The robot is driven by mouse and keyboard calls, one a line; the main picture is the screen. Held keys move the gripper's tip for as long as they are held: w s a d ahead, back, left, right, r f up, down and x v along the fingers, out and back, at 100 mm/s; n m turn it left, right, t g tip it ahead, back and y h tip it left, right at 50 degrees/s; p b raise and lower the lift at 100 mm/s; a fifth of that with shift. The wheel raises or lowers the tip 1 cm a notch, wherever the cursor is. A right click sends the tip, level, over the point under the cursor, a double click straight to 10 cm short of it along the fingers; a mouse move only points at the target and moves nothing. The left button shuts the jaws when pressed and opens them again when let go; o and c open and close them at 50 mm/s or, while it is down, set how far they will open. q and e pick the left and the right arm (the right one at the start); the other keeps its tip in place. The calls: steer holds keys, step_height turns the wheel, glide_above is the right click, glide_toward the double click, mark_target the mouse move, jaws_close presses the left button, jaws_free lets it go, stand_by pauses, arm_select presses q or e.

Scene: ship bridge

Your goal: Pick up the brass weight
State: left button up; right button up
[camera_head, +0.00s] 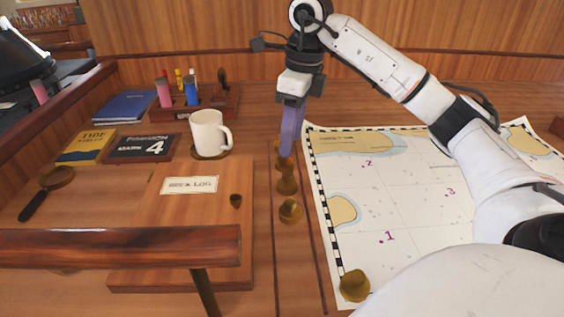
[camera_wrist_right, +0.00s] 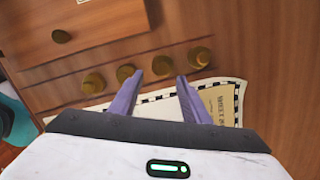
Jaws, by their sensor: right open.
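Several small brass weights stand in a row on the wooden table left of the chart. The nearest brass weight (camera_head: 290,210) and the one behind it (camera_head: 287,184) show clearly; those farther back are partly hidden by my right gripper (camera_head: 289,138). Its purple fingers point down over the far end of the row. In the wrist view my right gripper (camera_wrist_right: 158,78) is open and empty. One brass weight (camera_wrist_right: 161,65) appears just beyond the gap between its fingertips, with others to either side. Another brass weight (camera_head: 354,285) sits on the chart's near-left corner. My left gripper is out of view.
The paper chart (camera_head: 414,205) lies right of the row. A white mug (camera_head: 209,133), a pen rack (camera_head: 210,101), books (camera_head: 124,106) and a magnifier (camera_head: 57,178) are to the left.

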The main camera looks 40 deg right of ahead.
mark_target(284, 160)
steer(key=f, duration=0.1)
steer(key=w+f, duration=0.1)
steer(key=f, duration=0.3)
steer(key=shift+w+a+f, duration=0.2)
steer(key=shift+w+f, duration=0.05)
steer(key=shift+w, duration=0.05)
steer(key=shift+r, duration=0.1)
steer(key=c, duration=1)
